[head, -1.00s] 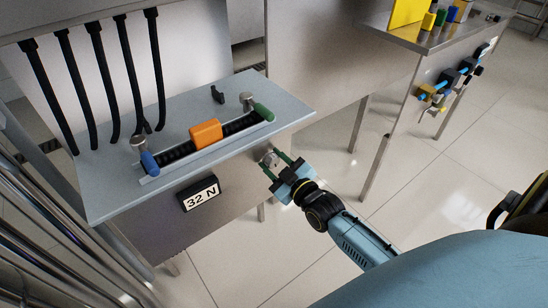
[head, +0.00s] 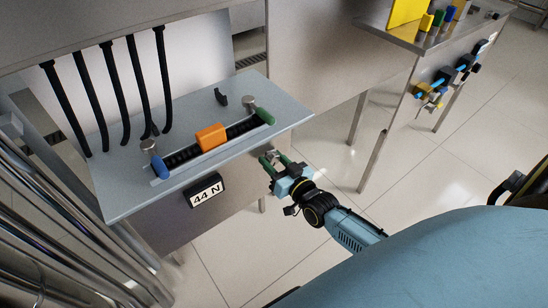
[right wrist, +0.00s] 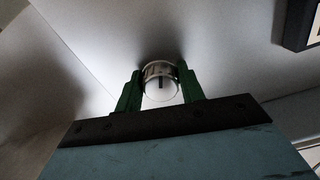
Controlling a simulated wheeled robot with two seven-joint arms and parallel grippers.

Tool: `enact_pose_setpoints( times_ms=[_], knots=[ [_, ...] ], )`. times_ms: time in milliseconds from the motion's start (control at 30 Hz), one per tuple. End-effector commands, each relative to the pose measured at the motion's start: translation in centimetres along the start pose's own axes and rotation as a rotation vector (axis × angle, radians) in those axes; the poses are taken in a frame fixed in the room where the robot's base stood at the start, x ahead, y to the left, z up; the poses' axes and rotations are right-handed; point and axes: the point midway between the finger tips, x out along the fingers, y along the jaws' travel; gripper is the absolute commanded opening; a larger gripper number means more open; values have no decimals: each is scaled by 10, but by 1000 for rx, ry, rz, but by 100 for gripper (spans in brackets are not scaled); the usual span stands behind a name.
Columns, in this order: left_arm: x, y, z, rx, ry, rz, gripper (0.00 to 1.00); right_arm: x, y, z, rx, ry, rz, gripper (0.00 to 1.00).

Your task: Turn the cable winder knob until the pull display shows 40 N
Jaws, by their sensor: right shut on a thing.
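The pull display (head: 206,193) on the front of the bench reads 44 N. The cable winder knob is a round metal knob (right wrist: 160,82) on the bench's front panel, with a dark mark on its face. My right gripper (head: 272,159) is shut on the knob, its green fingers on either side of it in the right wrist view (right wrist: 160,88). In the head view the knob is largely hidden by the fingers. My left gripper is not in view.
Another bench (head: 400,50) stands at the right.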

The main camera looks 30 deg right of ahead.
Motion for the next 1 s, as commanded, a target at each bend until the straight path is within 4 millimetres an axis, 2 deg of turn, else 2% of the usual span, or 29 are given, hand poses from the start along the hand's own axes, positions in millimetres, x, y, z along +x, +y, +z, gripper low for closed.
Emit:
enact_pose_setpoints(
  times_ms=[300, 767, 800, 967, 1000],
  knots=[
    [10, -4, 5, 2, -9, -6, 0, 0, 0, 0, 99, 0, 0, 16],
    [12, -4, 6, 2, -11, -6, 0, 0, 0, 0, 112, 0, 0, 16],
    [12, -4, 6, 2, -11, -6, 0, 0, 0, 0, 112, 0, 0, 40],
    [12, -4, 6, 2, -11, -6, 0, 0, 0, 0, 112, 0, 0, 61],
    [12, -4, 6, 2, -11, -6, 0, 0, 0, 0, 112, 0, 0, 61]
  ],
)
